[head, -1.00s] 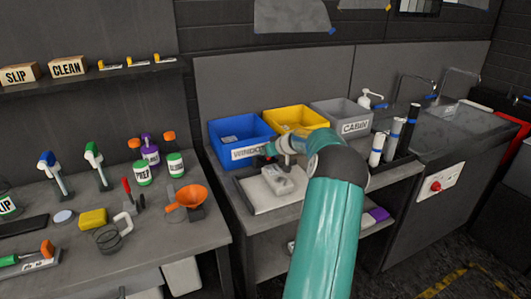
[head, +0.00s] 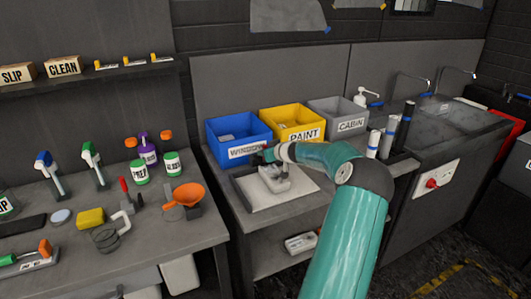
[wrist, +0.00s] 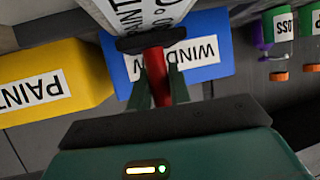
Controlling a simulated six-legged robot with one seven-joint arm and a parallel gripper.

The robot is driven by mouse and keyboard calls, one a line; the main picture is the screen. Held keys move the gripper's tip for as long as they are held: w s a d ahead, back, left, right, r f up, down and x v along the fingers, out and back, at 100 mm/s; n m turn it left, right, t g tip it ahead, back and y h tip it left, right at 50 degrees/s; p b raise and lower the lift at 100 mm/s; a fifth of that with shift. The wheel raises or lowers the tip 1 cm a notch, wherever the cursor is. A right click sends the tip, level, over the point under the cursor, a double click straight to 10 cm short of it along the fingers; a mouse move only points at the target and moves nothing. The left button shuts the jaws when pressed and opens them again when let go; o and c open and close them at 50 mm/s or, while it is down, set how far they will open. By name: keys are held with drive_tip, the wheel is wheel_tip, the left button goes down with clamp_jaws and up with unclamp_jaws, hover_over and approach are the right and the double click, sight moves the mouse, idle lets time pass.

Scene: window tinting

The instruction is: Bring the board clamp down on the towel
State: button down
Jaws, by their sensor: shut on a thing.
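My gripper (wrist: 155,95) is shut on the red handle (wrist: 154,72) of the board clamp; a dark crossbar (wrist: 150,40) is at its far end. In the head view my gripper (head: 267,154) is low over the pale board (head: 295,197) on the bench, in front of the blue bin. A light grey lump (head: 274,180) lies on the board under my gripper; I cannot tell the towel from the clamp's lower part there. The contact between clamp and towel is hidden.
Blue (head: 238,133), yellow (head: 290,119) and grey (head: 337,111) bins stand behind the board. Rolls (head: 390,130) stand to the right, near the sink.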

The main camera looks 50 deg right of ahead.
drive_tip(key=shift+r, duration=0.15)
drive_tip(key=c, duration=1.3)
unclamp_jaws()
drive_tip(key=v, duration=1.3)
drive_tip(key=shift+s, duration=0.4)
drive_tip(key=shift+r, duration=0.1)
drive_tip(key=shift+a, duration=0.1)
